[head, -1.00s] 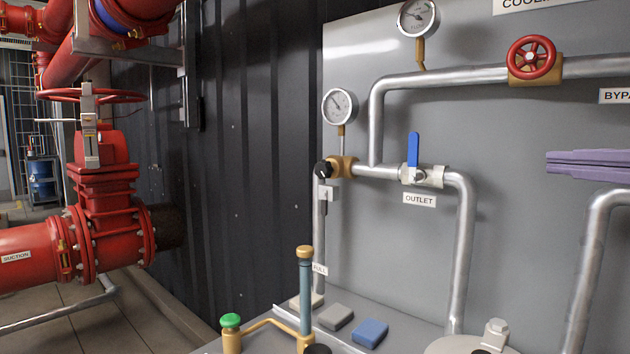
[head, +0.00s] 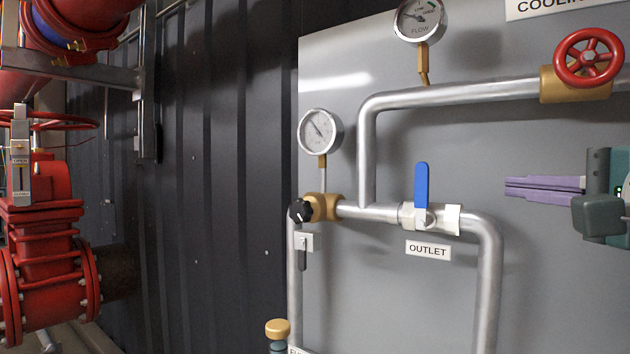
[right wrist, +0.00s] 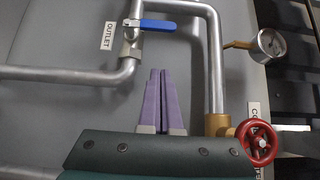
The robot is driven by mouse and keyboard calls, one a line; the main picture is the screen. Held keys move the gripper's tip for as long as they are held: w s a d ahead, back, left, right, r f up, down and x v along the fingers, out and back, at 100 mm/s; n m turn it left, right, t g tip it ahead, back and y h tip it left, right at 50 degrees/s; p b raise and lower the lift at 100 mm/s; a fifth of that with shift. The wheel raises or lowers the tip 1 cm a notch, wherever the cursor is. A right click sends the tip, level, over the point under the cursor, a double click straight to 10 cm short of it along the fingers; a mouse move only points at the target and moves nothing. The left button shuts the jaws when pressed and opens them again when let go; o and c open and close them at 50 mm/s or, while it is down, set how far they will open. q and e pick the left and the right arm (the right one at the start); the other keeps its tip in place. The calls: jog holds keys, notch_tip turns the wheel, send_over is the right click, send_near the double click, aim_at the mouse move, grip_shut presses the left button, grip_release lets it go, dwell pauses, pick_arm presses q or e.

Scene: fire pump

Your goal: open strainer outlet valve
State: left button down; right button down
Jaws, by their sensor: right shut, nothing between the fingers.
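The outlet valve's blue lever (head: 422,187) points straight up, across the horizontal silver pipe, in the head view. Its pale valve body (head: 440,219) sits in that pipe above the OUTLET label (head: 428,250). The lever also shows in the right wrist view (right wrist: 157,26), with the OUTLET label (right wrist: 108,36) beside it. My right gripper (head: 508,187) has purple fingers and is shut and empty. It is to the right of the lever, at about its height, and apart from it. The fingers (right wrist: 158,72) point toward the valve in the right wrist view. My left gripper is out of view.
A red handwheel (head: 588,58) sits on the upper bypass pipe (head: 450,95), above my right gripper. A gauge (head: 320,132) and a black knob (head: 301,212) are left of the valve. The silver pipe bends down (head: 489,280) right of the valve. Grey panel stands behind.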

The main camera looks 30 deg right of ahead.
aim_at(422, 196)
jog(key=w+p, duration=0.2)
jog(key=w, duration=1)
jog(key=shift+w+d, duration=0.15)
jog(key=shift+d, duration=0.3)
jog(key=shift+r, duration=0.1)
